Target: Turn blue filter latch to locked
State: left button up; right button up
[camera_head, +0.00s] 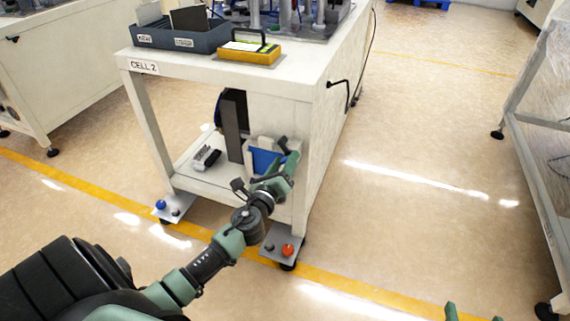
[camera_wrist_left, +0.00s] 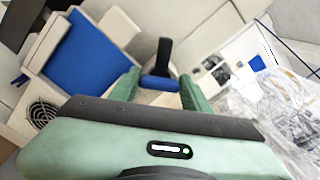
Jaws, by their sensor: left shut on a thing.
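The blue filter (camera_head: 265,161) sits in a pale housing under the CELL 2 table. In the left wrist view, the blue filter panel (camera_wrist_left: 84,58) is at the upper left. The latch has a blue part (camera_wrist_left: 158,83) and an upright black lever. My left gripper (camera_head: 289,158) is in front of the filter housing and partly covers it in the head view. In the left wrist view its green fingers (camera_wrist_left: 160,91) are on both sides of the blue latch part, shut on it. Two green tips, apparently of my right gripper (camera_head: 472,317), show at the bottom edge.
The table frame (camera_head: 308,150) is close beside my left arm. A grey-black item (camera_head: 207,156) lies on the lower shelf. A yellow case (camera_head: 249,52) and a dark bin (camera_head: 180,38) stand on top. The floor to the right is clear.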

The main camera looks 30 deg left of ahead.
pick_arm(q)
jog(key=shift+n, duration=1)
jog(key=shift+f+n, duration=0.1)
jog(key=shift+n, duration=0.8)
jog(key=n, duration=0.2)
jog(key=shift+a+n, duration=0.1)
jog(key=shift+n, duration=0.2)
jog(key=n, duration=0.2)
jog(key=shift+n, duration=0.4)
jog(key=shift+f+n, duration=0.15)
jog(key=shift+n, duration=0.65)
pick_arm(e)
jog(key=shift+w+a+r, duration=0.1)
jog(key=shift+w+r, duration=0.1)
jog(key=shift+r, duration=0.1)
pick_arm(q)
jog(key=o, duration=1.4)
jog(key=shift+c, duration=0.2)
